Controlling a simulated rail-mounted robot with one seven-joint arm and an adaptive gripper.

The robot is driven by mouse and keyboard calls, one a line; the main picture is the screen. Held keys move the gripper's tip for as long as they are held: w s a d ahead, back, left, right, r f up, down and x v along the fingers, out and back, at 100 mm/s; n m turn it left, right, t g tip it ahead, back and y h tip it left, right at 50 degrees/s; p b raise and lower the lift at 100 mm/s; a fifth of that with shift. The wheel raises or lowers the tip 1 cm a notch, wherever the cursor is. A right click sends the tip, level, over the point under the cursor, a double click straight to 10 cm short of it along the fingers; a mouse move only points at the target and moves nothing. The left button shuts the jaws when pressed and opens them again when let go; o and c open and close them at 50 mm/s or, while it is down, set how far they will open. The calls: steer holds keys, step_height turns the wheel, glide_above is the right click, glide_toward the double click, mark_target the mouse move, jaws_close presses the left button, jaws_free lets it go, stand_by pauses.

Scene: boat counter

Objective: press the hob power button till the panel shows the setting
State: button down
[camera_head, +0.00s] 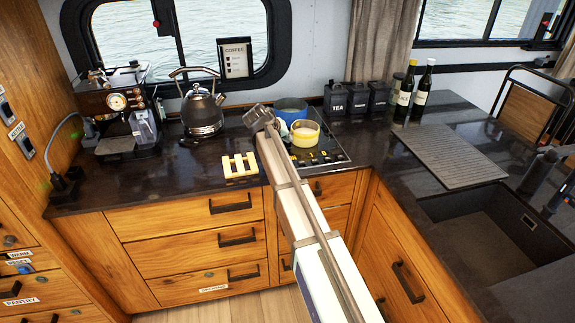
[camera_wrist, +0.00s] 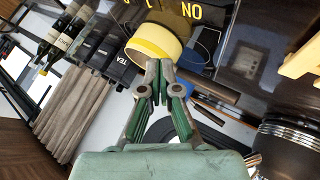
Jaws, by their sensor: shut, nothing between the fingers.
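The hob (camera_head: 338,157) is a dark panel set in the counter, with small yellow marks along its front edge. Its marked strip also shows at the top of the wrist view (camera_wrist: 172,10), with large yellow characters that read like an inverted "ON". My gripper (camera_wrist: 159,64) is shut and empty, its fingertips appearing in front of the yellow pot in the wrist view. In the head view my arm covers the hob's left side, and I cannot make out the fingertips. I cannot tell which mark is the power button, or whether the fingers touch anything.
A yellow pot (camera_head: 305,134) and a blue pot (camera_head: 290,107) stand on the hob. A kettle (camera_head: 202,112), coffee machine (camera_head: 116,105) and slatted wooden trivet (camera_head: 239,166) are to its left. Black canisters (camera_head: 357,99) and bottles (camera_head: 421,92) stand behind right.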

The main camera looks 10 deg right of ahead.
steer(key=shift+f, duration=0.1)
steer(key=shift+f+b, duration=1.95)
steer(key=shift+f, duration=2.4)
steer(key=shift+f, duration=0.15)
steer(key=shift+f+b, duration=0.3)
steer(key=shift+b, duration=0.1)
steer(key=shift+f, duration=0.4)
steer(key=shift+r, duration=0.85)
